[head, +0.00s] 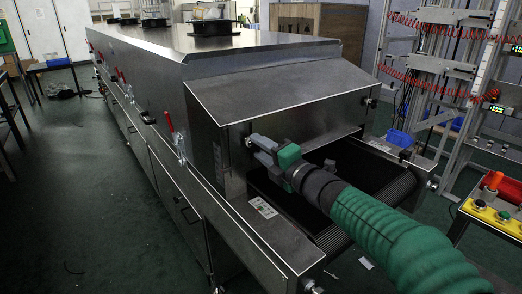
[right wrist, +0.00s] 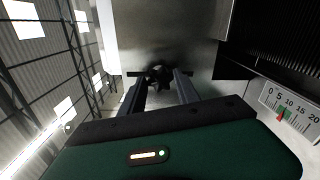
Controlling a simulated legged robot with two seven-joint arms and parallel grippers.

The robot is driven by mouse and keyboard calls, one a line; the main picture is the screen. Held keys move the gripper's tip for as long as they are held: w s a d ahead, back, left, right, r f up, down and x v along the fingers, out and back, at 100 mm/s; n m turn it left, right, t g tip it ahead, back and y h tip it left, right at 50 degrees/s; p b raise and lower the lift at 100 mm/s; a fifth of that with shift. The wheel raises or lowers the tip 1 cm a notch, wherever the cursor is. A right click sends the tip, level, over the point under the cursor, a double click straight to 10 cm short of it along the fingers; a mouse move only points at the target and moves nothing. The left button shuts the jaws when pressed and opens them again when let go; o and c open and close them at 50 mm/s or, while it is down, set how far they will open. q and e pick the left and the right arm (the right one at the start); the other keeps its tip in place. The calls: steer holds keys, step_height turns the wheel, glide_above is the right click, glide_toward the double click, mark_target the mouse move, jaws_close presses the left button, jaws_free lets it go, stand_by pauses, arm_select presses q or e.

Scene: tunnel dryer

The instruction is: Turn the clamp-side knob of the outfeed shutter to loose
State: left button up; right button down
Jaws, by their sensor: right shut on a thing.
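The outfeed shutter (head: 300,105) is a grey metal hood panel at the near end of the tunnel dryer. Its clamp-side knob (head: 248,142) is small and dark, on the panel's left part, mostly hidden by my right gripper in the head view. My right gripper (head: 260,148) reaches it from the front right. In the right wrist view the dark knob (right wrist: 159,76), with a thin bar across it, sits between the two fingertips. The right gripper (right wrist: 160,86) is shut on the knob. My left gripper is not in view.
Another dark knob (head: 371,102) sits at the panel's right end. The dark conveyor belt (head: 385,180) runs out below the shutter. A scale plate with a red pointer (right wrist: 282,115) is at right in the wrist view. A rack with red coiled hoses (head: 440,60) stands at right.

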steer(key=shift+f, duration=0.45)
steer(key=c, duration=1)
jaws_free()
steer(key=shift+r, duration=0.1)
steer(key=shift+o, duration=0.5)
steer(key=shift+r, duration=0.15)
steer(key=p+v, duration=0.2)
steer(key=v, duration=1.5)
steer(key=shift+p, duration=0.4)
steer(key=shift+w, duration=0.1)
